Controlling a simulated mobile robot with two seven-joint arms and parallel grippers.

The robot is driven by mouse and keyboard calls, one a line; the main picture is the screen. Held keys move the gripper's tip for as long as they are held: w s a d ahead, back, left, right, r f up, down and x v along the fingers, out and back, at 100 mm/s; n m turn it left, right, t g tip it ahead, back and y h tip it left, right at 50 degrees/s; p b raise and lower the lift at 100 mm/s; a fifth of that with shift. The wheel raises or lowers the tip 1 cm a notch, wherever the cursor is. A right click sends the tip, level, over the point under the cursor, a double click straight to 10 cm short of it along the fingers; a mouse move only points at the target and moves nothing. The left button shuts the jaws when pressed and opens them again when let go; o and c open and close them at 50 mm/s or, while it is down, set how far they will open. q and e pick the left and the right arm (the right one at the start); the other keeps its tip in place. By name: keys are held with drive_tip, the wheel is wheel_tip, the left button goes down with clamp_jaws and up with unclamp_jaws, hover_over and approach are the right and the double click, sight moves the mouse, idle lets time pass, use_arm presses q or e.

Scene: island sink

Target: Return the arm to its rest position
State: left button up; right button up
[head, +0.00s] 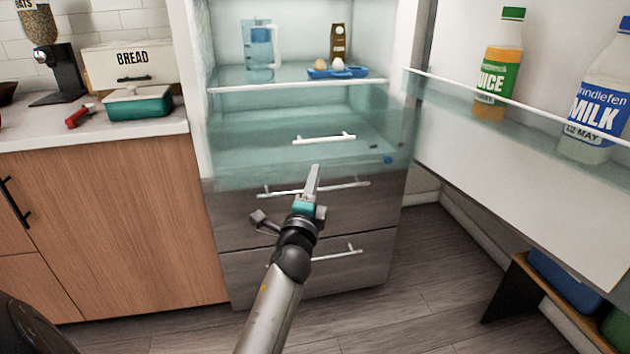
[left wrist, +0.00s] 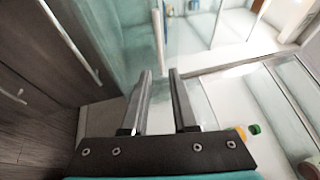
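My left arm comes up from the bottom middle of the head view. Its gripper (head: 313,174) is in front of the drawers of the open fridge (head: 300,255). In the left wrist view the two dark fingers of the left gripper (left wrist: 160,73) stand apart with nothing between them, so it is open and empty. My right gripper is in neither view.
The open fridge door (head: 520,180) at right holds a juice bottle (head: 498,65) and a milk bottle (head: 598,95). A blue egg tray (head: 325,73) and a pitcher (head: 262,45) stand on the fridge shelf. A counter (head: 35,135) is at left.

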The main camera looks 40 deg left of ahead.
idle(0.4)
